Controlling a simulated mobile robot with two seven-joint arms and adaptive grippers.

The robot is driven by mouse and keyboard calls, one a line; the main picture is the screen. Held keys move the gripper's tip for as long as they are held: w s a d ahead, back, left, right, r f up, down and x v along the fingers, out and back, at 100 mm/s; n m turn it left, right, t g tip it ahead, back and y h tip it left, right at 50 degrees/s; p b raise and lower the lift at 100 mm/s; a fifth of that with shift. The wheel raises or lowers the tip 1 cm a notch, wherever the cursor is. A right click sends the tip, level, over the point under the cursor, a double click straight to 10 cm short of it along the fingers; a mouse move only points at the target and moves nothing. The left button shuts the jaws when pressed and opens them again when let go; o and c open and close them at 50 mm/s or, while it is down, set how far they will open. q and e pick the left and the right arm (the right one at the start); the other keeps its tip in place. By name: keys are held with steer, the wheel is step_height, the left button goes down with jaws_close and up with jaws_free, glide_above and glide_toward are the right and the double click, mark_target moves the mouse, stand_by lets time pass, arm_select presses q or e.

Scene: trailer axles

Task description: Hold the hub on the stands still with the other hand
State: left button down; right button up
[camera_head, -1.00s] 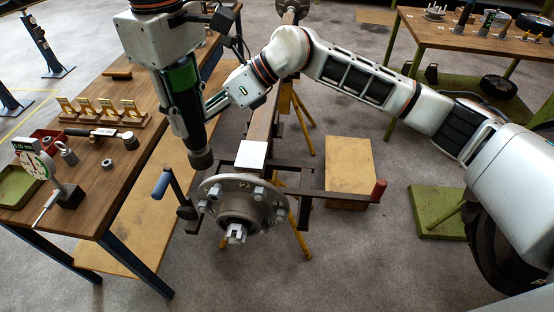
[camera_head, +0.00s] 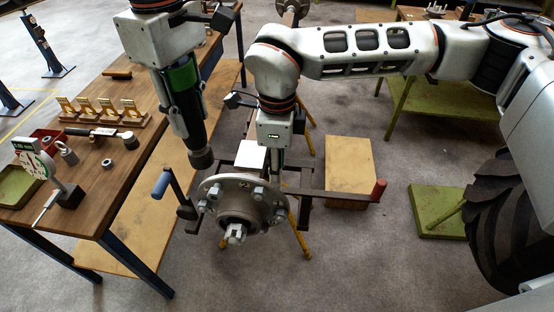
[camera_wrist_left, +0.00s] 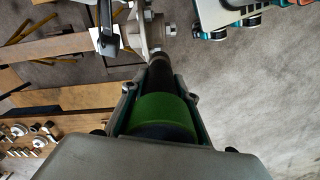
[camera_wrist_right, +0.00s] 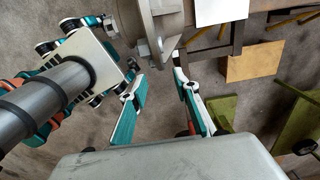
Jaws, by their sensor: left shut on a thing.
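The hub (camera_head: 240,204) is a round metal flange with several studs, at the near end of the axle beam held on yellow stands (camera_head: 300,236). My left gripper (camera_head: 186,98) is shut on a black power tool (camera_head: 192,125) with a green band. The tool's nose is just above and left of the flange; in the left wrist view the tool (camera_wrist_left: 160,110) points toward the hub (camera_wrist_left: 150,30). My right gripper (camera_head: 279,168) is above and behind the flange's right side. In the right wrist view its open fingers (camera_wrist_right: 157,78) are close to the flange (camera_wrist_right: 158,30); contact cannot be told.
A blue handle (camera_head: 161,186) and a red handle (camera_head: 378,189) flank the hub. A wooden box (camera_head: 350,170) and a green platform (camera_head: 437,210) lie right. The floor in front is clear.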

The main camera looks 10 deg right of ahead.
mark_target(277, 189)
step_height(277, 189, down, 10)
stand_by(0.5)
jaws_close()
steer(key=c, duration=0.8)
jaws_free()
steer(key=shift+r, duration=0.1)
jaws_close()
